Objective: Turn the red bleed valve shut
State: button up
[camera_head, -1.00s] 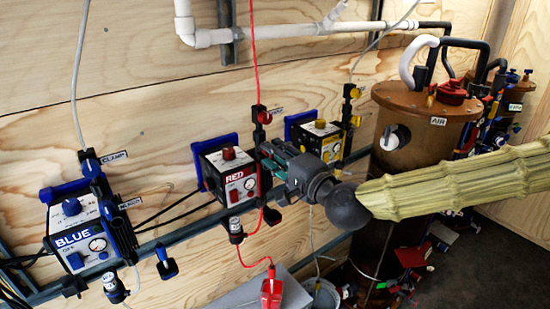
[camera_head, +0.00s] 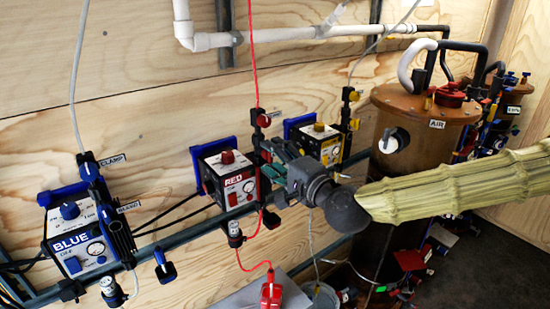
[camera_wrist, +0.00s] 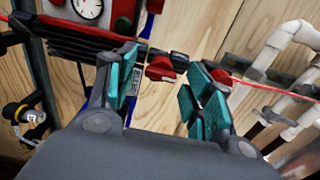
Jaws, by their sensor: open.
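The red pump box (camera_head: 228,180) is mounted on the wooden wall, and its corner shows at the upper left of the wrist view (camera_wrist: 85,12). A red valve knob (camera_wrist: 160,68), which looks like the bleed valve, lies beyond and between my fingers in the wrist view. Another red knob (camera_wrist: 222,77), likely the clamp, sits on the red line near my right finger; it shows in the head view (camera_head: 262,119). My gripper (camera_head: 272,152) is open, with teal pads either side of the bleed knob in the wrist view (camera_wrist: 162,88). Contact cannot be told. In the head view my gripper hides the bleed knob.
The yellow-knobbed box (camera_head: 320,145) stands close to the right of my gripper. The blue box (camera_head: 75,240) is at far left. A rail (camera_head: 180,232) runs below the boxes. The brown AIR tank (camera_head: 425,125) is to the right. A red line (camera_head: 252,60) hangs down to the red box.

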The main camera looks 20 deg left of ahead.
jog(key=shift+d, duration=0.1)
jog(key=v, duration=1.1)
jog(key=shift+s+d, duration=0.3)
jog(key=s+d+f+n+g+h, duration=0.15)
jog(key=s+f, duration=0.25)
jog(key=f, duration=0.9)
jog(key=s+d+f+n+g+h, duration=0.1)
jog(key=s+d+f+g+h, duration=0.2)
jog(key=f, duration=0.9)
jog(key=s+d+f+n+g+h, duration=0.15)
jog(key=s+f, duration=0.25)
jog(key=f, duration=0.9)
jog(key=s+d+f+n+g+h, duration=0.1)
jog(key=s+d+f+h, duration=0.1)
jog(key=s+d+f, duration=0.3)
jog(key=s+d+f+n+g+h, duration=0.1)
jog(key=s+d+f+g+h, duration=0.1)
jog(key=s+d+f, duration=0.4)
jog(key=s+d+f+n+g+h, duration=0.1)
jog(key=s+d+f+h, duration=0.3)
jog(key=d, duration=0.9)
notch_tip(320, 180, down, 3)
jog(key=shift+s+d+r+g, duration=0.1)
jog(key=shift+s+d+g, duration=0.35)
jog(key=shift+s, duration=0.6)
jog(key=shift+a, duration=0.1)
